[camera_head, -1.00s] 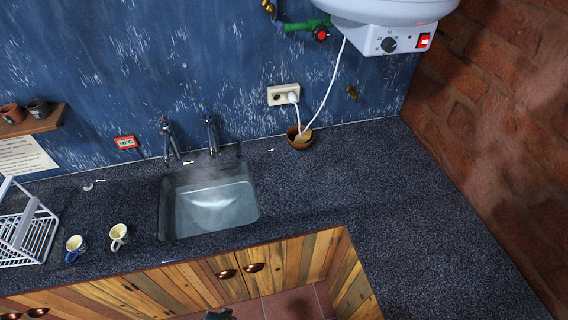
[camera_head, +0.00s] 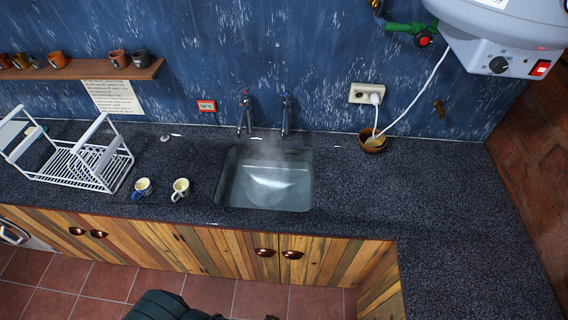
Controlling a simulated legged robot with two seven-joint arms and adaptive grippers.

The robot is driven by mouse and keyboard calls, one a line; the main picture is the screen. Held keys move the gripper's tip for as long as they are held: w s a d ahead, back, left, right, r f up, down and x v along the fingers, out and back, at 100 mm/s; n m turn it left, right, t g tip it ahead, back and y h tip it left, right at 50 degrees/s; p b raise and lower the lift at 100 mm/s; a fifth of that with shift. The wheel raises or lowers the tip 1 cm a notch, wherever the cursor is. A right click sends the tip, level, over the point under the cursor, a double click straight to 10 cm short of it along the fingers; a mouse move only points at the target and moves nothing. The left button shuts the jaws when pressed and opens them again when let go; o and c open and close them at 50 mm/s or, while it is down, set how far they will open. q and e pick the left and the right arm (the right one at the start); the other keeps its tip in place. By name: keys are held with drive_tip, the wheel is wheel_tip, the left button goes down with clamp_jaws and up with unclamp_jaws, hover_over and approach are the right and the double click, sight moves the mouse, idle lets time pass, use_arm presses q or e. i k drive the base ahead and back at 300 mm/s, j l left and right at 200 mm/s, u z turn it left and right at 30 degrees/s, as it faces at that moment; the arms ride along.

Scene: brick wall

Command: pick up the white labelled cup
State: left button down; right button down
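A small whitish cup (camera_head: 180,189) with a dark marking on its side stands upright on the dark speckled counter (camera_head: 440,185), left of the sink. Its marking is too small to read. A second light cup with blue on it (camera_head: 142,187) stands just to its left, apart from it. I cannot tell for certain which one is the labelled cup. Neither of my grippers is in view. A dark green part at the bottom edge seems to be my own body.
A white dish rack (camera_head: 85,165) stands left of the cups. The steaming sink (camera_head: 265,180) lies to their right, with two taps behind. A brown bowl (camera_head: 372,142) and a wall shelf (camera_head: 85,72) with several pots are farther back. The right counter is clear.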

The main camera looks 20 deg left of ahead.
sight(182, 186)
drive_tip(key=u, duration=1.8)
drive_tip(key=i+j, duration=0.15)
drive_tip(key=j, duration=0.15)
drive_tip(key=i+j+z, duration=0.25)
drive_tip(key=j+z, duration=0.25)
drive_tip(key=j, duration=0.25)
drive_tip(key=j+z, duration=0.3)
drive_tip(key=i+j, duration=0.05)
drive_tip(key=j, duration=0.05)
